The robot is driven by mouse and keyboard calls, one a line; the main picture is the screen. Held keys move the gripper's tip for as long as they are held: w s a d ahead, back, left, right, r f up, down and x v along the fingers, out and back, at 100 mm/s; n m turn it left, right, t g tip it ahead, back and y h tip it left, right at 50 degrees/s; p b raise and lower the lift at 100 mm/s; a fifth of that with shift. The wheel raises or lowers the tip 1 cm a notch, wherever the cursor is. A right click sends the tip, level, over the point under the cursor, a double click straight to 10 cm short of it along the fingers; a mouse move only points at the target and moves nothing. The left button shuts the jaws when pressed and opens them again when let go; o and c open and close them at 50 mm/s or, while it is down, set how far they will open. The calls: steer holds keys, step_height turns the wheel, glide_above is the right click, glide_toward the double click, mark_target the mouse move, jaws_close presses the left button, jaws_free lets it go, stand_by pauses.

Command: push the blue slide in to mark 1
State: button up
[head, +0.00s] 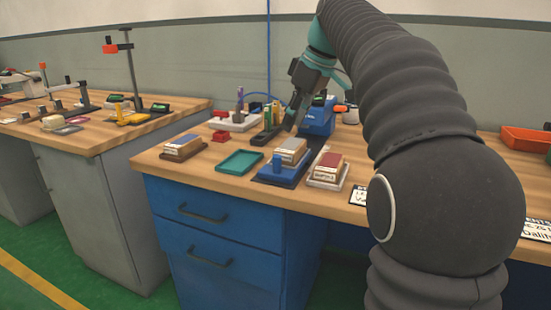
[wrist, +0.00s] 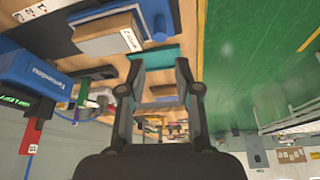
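The blue slide (head: 272,178) lies at the front edge of the wooden bench and carries a tan block with a grey top (head: 291,150). A short blue post (head: 277,164) stands at its front; the post also shows in the wrist view (wrist: 160,28). My gripper (head: 291,120) is above the bench, behind the slide, near the blue machine (head: 318,118). In the wrist view my gripper (wrist: 160,90) has its fingers spread, with nothing held between them.
A teal tray (head: 239,163) lies left of the slide. A red-topped block (head: 331,162) stands close on its right, and a blue-topped block (head: 183,147) is farther left. Small tools and holders crowd the bench behind. An orange bin (head: 526,139) is at the far right.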

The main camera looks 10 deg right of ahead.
mark_target(278, 156)
steer(key=b+x, duration=0.1)
steer(key=x, duration=1)
steer(key=shift+f+b, duration=0.3)
steer(key=shift+f, duration=0.1)
jaws_close()
